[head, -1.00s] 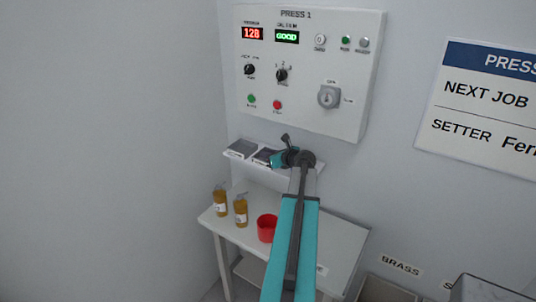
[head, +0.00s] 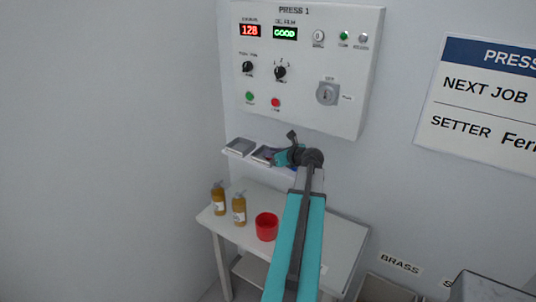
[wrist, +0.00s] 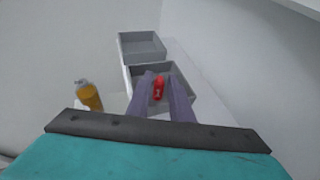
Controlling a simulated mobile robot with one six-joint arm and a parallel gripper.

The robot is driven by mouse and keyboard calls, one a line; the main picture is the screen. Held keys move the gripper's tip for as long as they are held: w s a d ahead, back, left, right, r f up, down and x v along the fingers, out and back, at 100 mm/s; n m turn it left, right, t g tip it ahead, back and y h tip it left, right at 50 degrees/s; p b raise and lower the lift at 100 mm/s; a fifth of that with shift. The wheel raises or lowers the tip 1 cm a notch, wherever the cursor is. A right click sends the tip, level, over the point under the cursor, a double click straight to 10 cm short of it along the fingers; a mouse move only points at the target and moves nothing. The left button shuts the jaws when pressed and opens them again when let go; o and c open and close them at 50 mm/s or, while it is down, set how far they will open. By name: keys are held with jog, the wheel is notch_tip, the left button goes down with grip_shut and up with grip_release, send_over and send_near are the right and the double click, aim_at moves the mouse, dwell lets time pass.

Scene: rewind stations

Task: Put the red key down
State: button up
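The red key (wrist: 159,89) shows in the wrist view between my gripper's two fingers, over or in the nearer grey tray (wrist: 187,76); I cannot tell whether it rests on the tray floor. My gripper (wrist: 161,78) points down into this tray, its fingers apart with a narrow gap beside the key. In the head view my gripper (head: 272,158) is at the small wall shelf below the press panel, and the key is mostly hidden there.
A second grey tray (wrist: 142,46) sits beyond the nearer one; it also shows in the head view (head: 240,147). Below the shelf, a white table (head: 338,237) holds two amber bottles (head: 218,200) (head: 239,211) and a red cup (head: 266,227). The press panel (head: 305,115) is above.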

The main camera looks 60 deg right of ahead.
jog(key=b+v, duration=0.2)
jog(key=v, duration=0.5)
jog(key=shift+s+a+r, duration=0.1)
jog(key=shift+s+r, duration=0.05)
jog(key=shift+s, duration=0.15)
jog(key=shift+s, duration=0.1)
dwell(0.5)
